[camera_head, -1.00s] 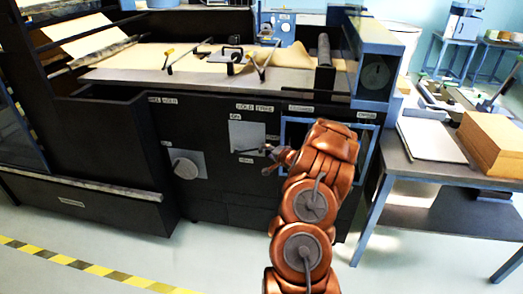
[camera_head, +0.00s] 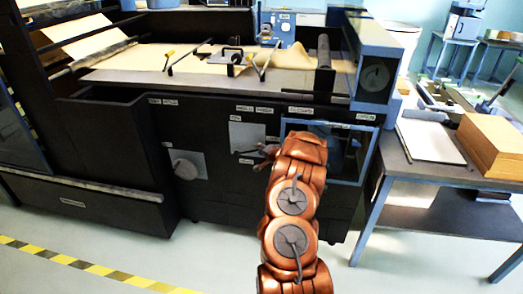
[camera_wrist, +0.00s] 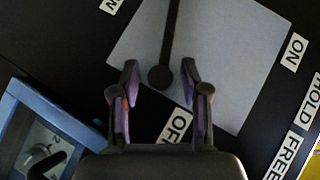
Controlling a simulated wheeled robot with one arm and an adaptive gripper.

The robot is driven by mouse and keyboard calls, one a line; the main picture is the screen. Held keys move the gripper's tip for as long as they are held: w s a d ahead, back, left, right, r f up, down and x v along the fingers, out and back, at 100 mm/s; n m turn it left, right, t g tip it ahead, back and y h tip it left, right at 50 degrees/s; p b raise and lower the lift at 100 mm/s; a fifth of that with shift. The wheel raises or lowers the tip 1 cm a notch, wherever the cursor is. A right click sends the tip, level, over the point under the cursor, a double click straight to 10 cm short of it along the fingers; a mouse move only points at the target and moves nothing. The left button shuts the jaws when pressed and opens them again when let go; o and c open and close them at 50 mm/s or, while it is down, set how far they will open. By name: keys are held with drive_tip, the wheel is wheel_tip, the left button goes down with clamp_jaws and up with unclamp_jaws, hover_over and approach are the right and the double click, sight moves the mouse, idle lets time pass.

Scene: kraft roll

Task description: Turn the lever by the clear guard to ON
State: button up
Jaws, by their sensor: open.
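The lever (camera_wrist: 170,35) is a thin dark bar with a round end, over a light grey square plate (camera_wrist: 220,60). In the head view this plate (camera_head: 241,134) is on the dark machine front, left of the blue-framed clear guard (camera_head: 364,163). An OFF label (camera_wrist: 177,126) is below the lever's round end in the wrist view, and an ON label (camera_wrist: 294,51) is to the right. My gripper (camera_wrist: 160,67) is open, with its fingertips on either side of the round end in the picture. Contact cannot be told. My arm partly hides the guard in the head view.
The guard's blue frame (camera_wrist: 45,115) is close to my gripper at the wrist view's lower left. Another grey plate with a round knob (camera_head: 185,168) is left on the machine front. A table (camera_head: 440,172) with boxes stands at the right.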

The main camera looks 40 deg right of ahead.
drive_tip(key=shift+c, duration=0.2)
clamp_jaws()
idle(0.3)
idle(0.3)
